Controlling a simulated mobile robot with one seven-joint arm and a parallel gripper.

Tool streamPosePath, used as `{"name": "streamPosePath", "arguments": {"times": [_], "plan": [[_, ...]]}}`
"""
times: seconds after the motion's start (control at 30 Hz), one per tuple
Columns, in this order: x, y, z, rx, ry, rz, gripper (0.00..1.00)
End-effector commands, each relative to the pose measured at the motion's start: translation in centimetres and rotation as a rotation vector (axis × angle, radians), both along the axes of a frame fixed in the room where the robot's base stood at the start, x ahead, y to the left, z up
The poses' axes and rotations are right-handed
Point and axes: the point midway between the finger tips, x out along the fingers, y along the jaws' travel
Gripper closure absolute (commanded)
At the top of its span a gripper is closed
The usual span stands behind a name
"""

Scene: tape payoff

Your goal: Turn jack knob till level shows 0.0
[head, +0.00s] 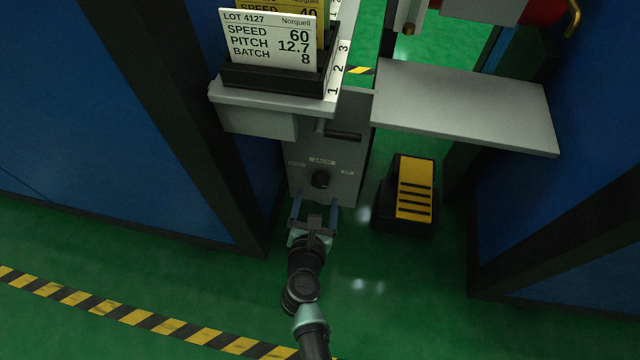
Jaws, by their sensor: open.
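The jack knob (320,179) is a small round black knob on the front of a grey panel (349,120), under a label that reads "JACK". Smaller labels sit to its left and right, the right one perhaps "UP". My gripper (315,203) is open and empty, its two fingers spread apart just in front of and below the knob, one on each side in the picture. The fingers do not appear to touch the knob. I see no level reading in this view.
A dark lever (343,135) juts out above the knob. A grey shelf (470,108) lies to the right, above a black and yellow pedal (415,190). A card holder (275,80) stands above left. Blue cabinets flank the panel. The green floor in front is clear.

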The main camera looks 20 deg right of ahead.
Motion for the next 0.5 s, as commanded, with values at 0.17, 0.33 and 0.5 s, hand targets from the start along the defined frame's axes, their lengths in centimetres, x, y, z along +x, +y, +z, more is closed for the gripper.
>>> {"name": "streamPosePath", "arguments": {"times": [0.17,0.33,0.5], "plan": [[3.0,-1.7,-1.8,0.000,-0.002,-0.001,0.16],[4.8,-2.8,-2.5,0.000,-0.002,-0.001,0.16],[5.6,-3.2,-2.7,-0.001,0.000,0.000,0.16]]}}
